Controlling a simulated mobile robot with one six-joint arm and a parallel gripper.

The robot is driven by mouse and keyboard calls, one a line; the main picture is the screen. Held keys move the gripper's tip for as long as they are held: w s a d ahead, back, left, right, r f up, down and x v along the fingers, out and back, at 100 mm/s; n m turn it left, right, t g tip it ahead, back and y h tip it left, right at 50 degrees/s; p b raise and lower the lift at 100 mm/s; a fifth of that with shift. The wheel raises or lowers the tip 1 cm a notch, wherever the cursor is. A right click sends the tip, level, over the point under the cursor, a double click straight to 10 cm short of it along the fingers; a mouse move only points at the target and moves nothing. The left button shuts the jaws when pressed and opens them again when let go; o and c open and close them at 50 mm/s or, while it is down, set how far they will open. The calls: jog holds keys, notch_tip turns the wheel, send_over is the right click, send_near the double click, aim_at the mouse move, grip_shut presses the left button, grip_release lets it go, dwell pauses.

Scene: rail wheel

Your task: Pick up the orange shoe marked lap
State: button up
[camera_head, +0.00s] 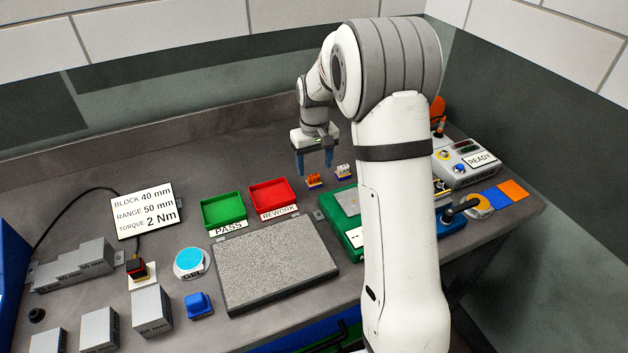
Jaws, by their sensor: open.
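Two small shoes stand on the bench behind the green device. One small orange shoe (314,181) is at the left, just right of the red tray. A second small shoe (343,171), pale with some orange, is to its right. Any marking on them is too small to read. My gripper (314,173) hangs above the bench with its blue fingers pointing down, close to the left orange shoe. The fingers are apart, with nothing seen between them. Whether they are above or behind the shoe I cannot tell.
A red REWORK tray (272,194) and a green PASS tray (223,209) sit left of the shoes. A grey granite plate (275,265) lies in front. A green device (340,215) is partly hidden by my arm. A READY control box (468,163) stands at the right.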

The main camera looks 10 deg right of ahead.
aim_at(314, 175)
notch_tip(314, 175, down, 5)
jog(key=shift+s+a+r+p, duration=0.15)
jog(key=shift+p, duration=0.35)
jog(key=c, duration=1.1)
notch_tip(314, 175, up, 10)
jog(key=shift+r+b, duration=0.1)
jog(key=shift+b, duration=0.65)
jog(key=shift+c, duration=0.2)
